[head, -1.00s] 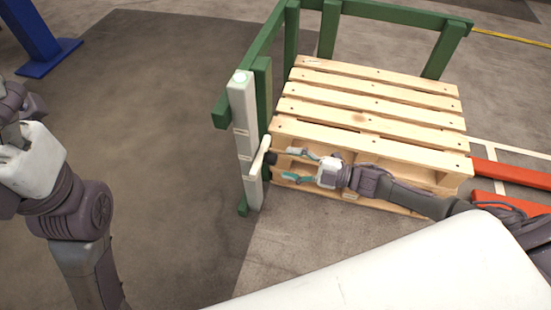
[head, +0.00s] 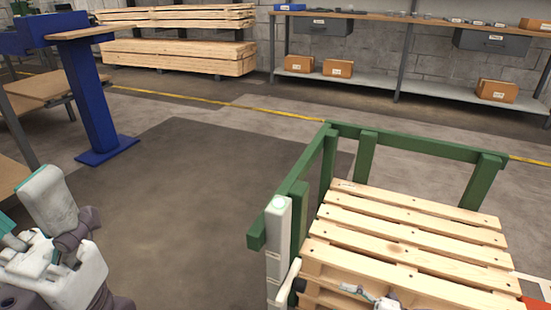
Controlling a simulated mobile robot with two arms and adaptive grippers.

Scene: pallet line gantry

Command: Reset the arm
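A pale post (head: 277,240) with a faint greenish light on top stands at the near left corner of the green frame (head: 410,143). A white lever (head: 288,284) on its side leans up to the right, with a dark knob beside it. My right gripper (head: 352,292) is at the bottom edge, in front of the pallet and right of the lever, apart from it. My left gripper (head: 12,240) is at the far left, over the floor. Its teal parts are partly out of frame, so its opening is unclear.
A wooden pallet (head: 405,230) sits inside the green frame. A blue stand (head: 90,95) is at the upper left. Stacked planks (head: 180,57) and a shelf bench (head: 420,90) line the back wall. The dark floor in the middle is clear.

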